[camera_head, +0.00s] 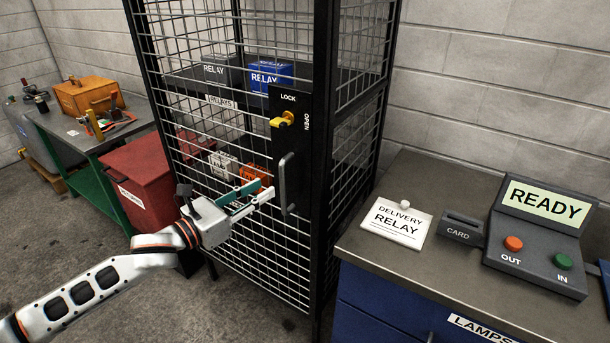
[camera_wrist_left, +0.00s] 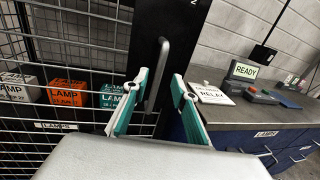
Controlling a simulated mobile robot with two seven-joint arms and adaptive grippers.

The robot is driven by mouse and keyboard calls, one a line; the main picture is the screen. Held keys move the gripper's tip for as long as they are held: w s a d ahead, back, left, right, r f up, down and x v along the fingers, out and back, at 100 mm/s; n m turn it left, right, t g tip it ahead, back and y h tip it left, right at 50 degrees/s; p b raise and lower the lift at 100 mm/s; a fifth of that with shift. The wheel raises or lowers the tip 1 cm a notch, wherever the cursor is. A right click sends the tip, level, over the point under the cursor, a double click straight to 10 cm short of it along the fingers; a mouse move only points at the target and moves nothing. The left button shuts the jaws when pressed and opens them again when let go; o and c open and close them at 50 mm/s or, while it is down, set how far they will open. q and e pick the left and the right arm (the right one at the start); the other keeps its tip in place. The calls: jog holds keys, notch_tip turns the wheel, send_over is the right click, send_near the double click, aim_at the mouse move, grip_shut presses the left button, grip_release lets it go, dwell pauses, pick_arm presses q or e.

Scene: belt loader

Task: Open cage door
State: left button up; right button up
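The cage door (camera_head: 220,146) is a black frame with wire mesh, and it looks shut. Its black lock plate carries a yellow knob (camera_head: 283,119) beside the words LOCK and OPEN; I cannot tell which setting it is at. Below the knob is a grey upright bar handle (camera_head: 287,183). My left gripper (camera_head: 264,190) is open just left of the handle in the head view. In the left wrist view the handle (camera_wrist_left: 157,75) shows between the two spread fingertips (camera_wrist_left: 159,82); I see no grip on it. My right gripper is not in view.
Inside the cage, relay boxes (camera_head: 270,74) stand on a shelf, with lamp boxes (camera_head: 255,174) below. A counter (camera_head: 375,243) with a READY console (camera_head: 540,238) and card reader (camera_head: 461,229) stands right of the cage. A red bin (camera_head: 139,176) stands left.

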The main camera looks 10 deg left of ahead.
aim_at(280, 178)
pick_arm(q)
jog(key=x, duration=0.4)
jog(key=p+x, duration=0.1)
jog(key=x, duration=0.3)
jog(key=shift+d+r, duration=0.1)
jog(key=shift+r, duration=0.1)
jog(key=shift+s, duration=0.1)
grip_shut()
